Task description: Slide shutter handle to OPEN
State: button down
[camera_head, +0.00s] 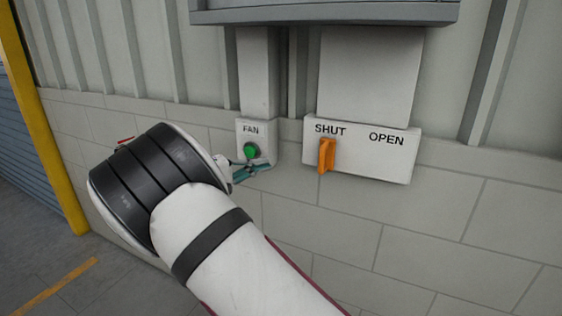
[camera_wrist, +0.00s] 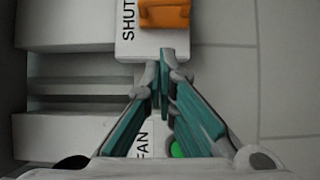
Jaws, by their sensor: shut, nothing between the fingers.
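The orange shutter handle (camera_head: 326,156) sits at the left end of the white shutter plate (camera_head: 366,164), under the word SHUT. The word OPEN is printed at the plate's right end. In the wrist view the handle (camera_wrist: 165,13) is at the top edge, partly cut off, beside SHUT. My gripper (camera_wrist: 163,55) is shut and empty, its tips just short of the handle and apart from it in the picture. In the head view my gripper (camera_head: 266,167) shows as a small teal part below the fan button, left of the handle; my arm hides the rest.
A white FAN box with a green button (camera_head: 251,150) is left of the shutter plate, close to my gripper. A grey housing (camera_head: 325,12) overhangs above. A yellow post (camera_head: 45,120) stands far left. The wall right of and below the plate is clear.

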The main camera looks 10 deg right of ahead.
jog(key=s+d+p+x, duration=0.1)
jog(key=s+p+x, duration=0.1)
jog(key=x, duration=1)
jog(key=shift+s+p, duration=0.35)
jog(key=shift+p, duration=0.2)
jog(key=shift+f, duration=0.1)
jog(key=s+d+p, duration=0.7)
jog(key=s+d, duration=0.2)
jog(key=d, duration=0.3)
jog(key=shift+d+p, duration=0.3)
jog(key=shift+d, duration=0.05)
